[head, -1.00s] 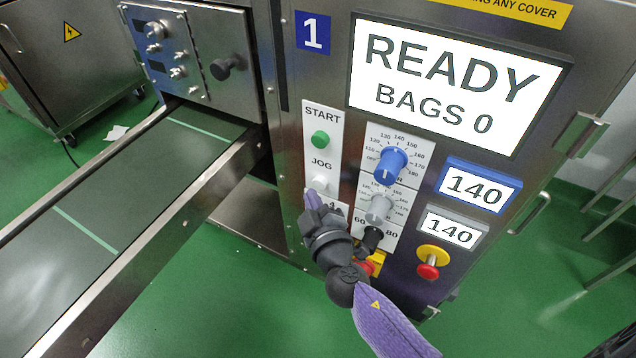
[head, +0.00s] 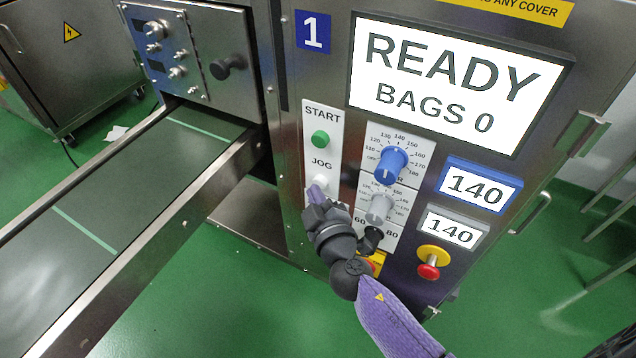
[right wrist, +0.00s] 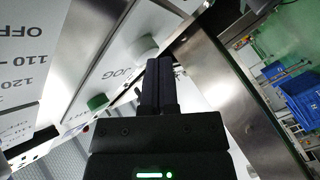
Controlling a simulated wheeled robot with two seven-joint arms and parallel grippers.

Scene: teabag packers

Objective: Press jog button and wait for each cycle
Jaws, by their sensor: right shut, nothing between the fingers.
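The white jog button (head: 320,183) sits under the JOG label on the panel of machine 1. In the right wrist view the white button (right wrist: 144,48) is beside my closed fingertips. My right gripper (head: 314,194) is shut and empty, its tips at the jog button in the head view. I cannot tell whether they touch it. The green start button (head: 320,139) is above it. The screen (head: 455,85) reads READY, BAGS 0. My left gripper is not in view.
A blue knob (head: 391,165) and a grey knob (head: 380,208) stick out right of the buttons. A red emergency stop (head: 429,270) is lower right. A conveyor (head: 130,200) runs along the left. Two small displays (head: 478,187) read 140.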

